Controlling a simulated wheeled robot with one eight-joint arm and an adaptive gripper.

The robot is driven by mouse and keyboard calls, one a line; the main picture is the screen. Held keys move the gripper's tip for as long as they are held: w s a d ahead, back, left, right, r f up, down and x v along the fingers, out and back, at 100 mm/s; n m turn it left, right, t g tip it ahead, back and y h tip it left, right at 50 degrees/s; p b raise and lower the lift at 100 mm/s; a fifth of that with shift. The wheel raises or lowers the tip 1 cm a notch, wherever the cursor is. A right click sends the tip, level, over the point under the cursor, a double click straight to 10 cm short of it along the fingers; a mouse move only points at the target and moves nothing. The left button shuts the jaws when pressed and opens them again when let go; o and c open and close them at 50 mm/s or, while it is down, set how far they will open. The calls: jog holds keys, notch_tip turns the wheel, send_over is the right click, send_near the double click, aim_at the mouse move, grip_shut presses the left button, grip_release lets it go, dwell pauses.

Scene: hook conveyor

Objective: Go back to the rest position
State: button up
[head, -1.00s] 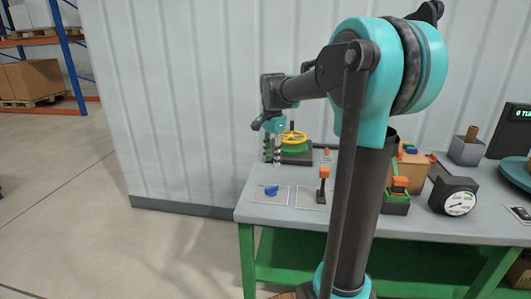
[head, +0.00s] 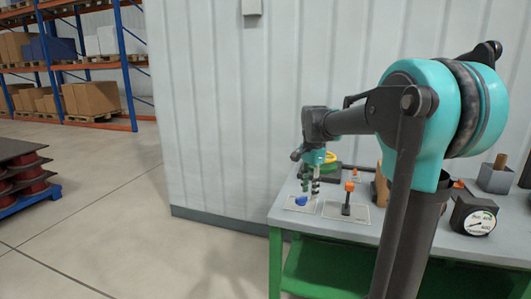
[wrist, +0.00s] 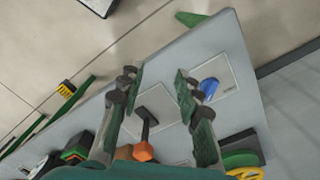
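My gripper (head: 312,184) hangs at the end of my outstretched arm, above the left end of a grey-topped workbench (head: 333,224). In the wrist view its two green-padded fingers (wrist: 160,85) stand wide apart with nothing held between them. The bench top (wrist: 215,40) lies below the fingers. A blue knob (head: 301,201) on a pale plate is below the gripper; it also shows in the wrist view (wrist: 209,88) beside the right finger. A lever with an orange tip (head: 349,187) stands to its right; its orange end (wrist: 143,152) shows between the fingers.
A yellow wheel on a green base (head: 331,158) sits behind the gripper. A round gauge (head: 479,222) and a grey box (head: 496,179) stand farther right. A ribbed wall (head: 225,110) rises behind the bench. The floor (head: 150,235) left of the bench is clear.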

jog(key=s+d+f+n+t, duration=0.2)
jog(key=s+f+n, duration=0.4)
jog(key=s+f, duration=0.3)
jog(key=s+d+f+n+t, duration=0.2)
jog(key=s+f+n, duration=0.4)
jog(key=s+f, duration=0.4)
jog(key=s, duration=0.3)
jog(key=shift+f+n, duration=0.3)
jog(key=shift+n, duration=0.1)
